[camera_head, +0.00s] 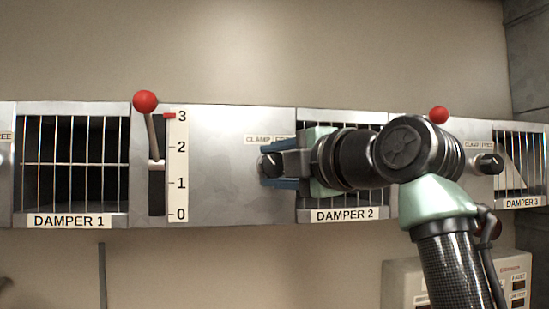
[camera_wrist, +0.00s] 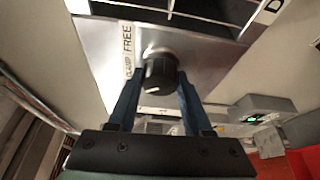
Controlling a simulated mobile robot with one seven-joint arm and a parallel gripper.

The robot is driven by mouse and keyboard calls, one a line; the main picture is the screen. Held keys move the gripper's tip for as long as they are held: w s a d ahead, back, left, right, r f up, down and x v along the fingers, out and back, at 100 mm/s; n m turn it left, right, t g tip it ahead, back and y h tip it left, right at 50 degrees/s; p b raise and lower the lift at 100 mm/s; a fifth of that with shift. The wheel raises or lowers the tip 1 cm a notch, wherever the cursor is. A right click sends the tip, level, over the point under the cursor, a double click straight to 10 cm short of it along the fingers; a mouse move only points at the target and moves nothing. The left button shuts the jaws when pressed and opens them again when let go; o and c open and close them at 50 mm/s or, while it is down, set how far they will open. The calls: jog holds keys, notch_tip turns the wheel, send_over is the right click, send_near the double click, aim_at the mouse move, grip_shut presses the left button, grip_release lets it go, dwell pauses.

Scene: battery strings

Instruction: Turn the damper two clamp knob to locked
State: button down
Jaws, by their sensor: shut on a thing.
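The damper two clamp knob (camera_head: 271,163) is a small dark knob on the grey panel, left of the DAMPER 2 grille. A label with CLAMP and FREE (camera_head: 268,140) sits just above it. My gripper (camera_head: 272,166) is at the knob, its blue fingers on either side. In the wrist view the dark knob (camera_wrist: 160,74) sits between the two fingertips (camera_wrist: 158,82), and the fingers are shut on it. A light mark shows on the knob's face, but I cannot tell its exact setting. My wrist hides much of the DAMPER 2 grille (camera_head: 345,192).
A lever with a red ball (camera_head: 145,102) and a 0 to 3 scale (camera_head: 178,165) stand to the left. Another red ball (camera_head: 439,115) shows behind my wrist. The DAMPER 3 clamp knob (camera_head: 488,164) is at the right. A grey box (camera_head: 402,280) is at lower right.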

jog(key=shift+n, duration=0.5)
jog(key=shift+g+p, duration=0.3)
jog(key=shift+c, duration=1.7)
grip_release()
jog(key=shift+s, duration=0.1)
jog(key=shift+s+d+f+b, duration=0.1)
jog(key=shift+s+d+b, duration=0.15)
jog(key=shift+b, duration=0.1)
jog(key=b+v, duration=0.5)
jog(key=v, duration=0.7)
jog(key=shift+s+b, duration=0.2)
jog(key=shift+b, duration=0.2)
